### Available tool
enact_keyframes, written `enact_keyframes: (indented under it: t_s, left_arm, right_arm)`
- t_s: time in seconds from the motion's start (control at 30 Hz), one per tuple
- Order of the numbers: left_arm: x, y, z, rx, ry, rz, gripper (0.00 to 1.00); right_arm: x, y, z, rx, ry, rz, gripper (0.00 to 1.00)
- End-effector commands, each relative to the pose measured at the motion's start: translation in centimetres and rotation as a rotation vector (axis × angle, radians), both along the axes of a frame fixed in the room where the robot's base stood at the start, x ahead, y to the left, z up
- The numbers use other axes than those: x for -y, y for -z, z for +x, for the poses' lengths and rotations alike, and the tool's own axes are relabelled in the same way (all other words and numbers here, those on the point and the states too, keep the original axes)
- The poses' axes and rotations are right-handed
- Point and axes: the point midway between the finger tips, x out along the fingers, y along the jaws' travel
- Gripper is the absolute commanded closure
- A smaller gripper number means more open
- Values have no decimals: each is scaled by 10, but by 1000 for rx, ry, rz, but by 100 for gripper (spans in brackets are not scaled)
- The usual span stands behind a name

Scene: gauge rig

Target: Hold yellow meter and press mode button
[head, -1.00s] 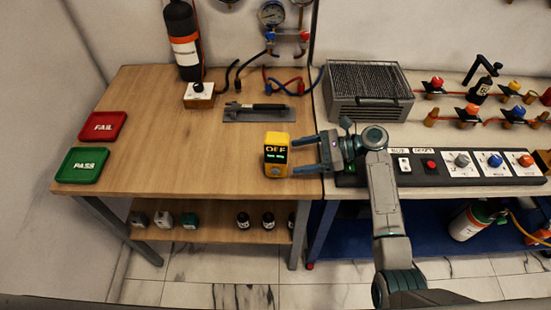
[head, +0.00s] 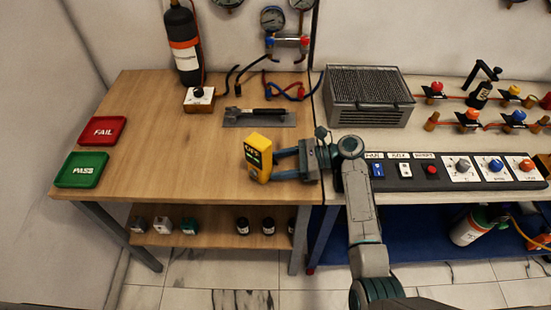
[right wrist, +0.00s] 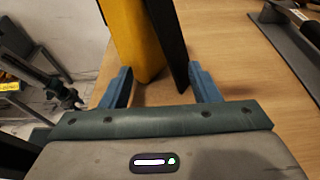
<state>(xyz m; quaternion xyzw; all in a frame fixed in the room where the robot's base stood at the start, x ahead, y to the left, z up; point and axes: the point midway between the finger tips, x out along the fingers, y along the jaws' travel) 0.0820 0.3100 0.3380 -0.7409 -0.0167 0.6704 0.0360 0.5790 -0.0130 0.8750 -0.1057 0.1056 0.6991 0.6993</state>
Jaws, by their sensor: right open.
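The yellow meter (head: 258,157) stands near the front right of the wooden bench in the head view, its dark face with a small lit display showing. It looks turned and slightly tilted. I cannot make out the mode button clearly. My right gripper (head: 284,163) is open at the meter's right side, fingers pointing left. In the right wrist view the meter (right wrist: 140,40) is ahead of the gripper (right wrist: 160,88), its yellow body and dark panel lying between the lines of the two spread fingers. I cannot tell whether a finger touches it. My left gripper is not in view.
A red FAIL tray (head: 102,130) and a green PASS tray (head: 82,169) lie at the bench's left. A grey plate with a black-handled tool (head: 259,117) lies behind the meter. A switch panel (head: 450,172) is to the right. The bench's middle is clear.

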Motion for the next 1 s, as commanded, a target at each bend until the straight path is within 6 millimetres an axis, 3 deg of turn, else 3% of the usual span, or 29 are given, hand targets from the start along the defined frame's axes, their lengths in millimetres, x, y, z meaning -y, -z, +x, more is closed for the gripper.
enact_keyframes:
  t_s: [0.03,0.2,0.27,0.63,1.0]
  left_arm:
    - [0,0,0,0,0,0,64]
    - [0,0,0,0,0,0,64]
    - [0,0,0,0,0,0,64]
    - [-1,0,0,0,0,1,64]
    - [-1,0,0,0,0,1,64]
  right_arm:
    - [0,0,0,-1,0,0,57]
    - [0,0,0,-1,0,0,91]
    - [0,0,0,-1,-1,0,100]
    - [0,0,0,-1,-1,0,100]
    - [0,0,0,0,0,0,29]
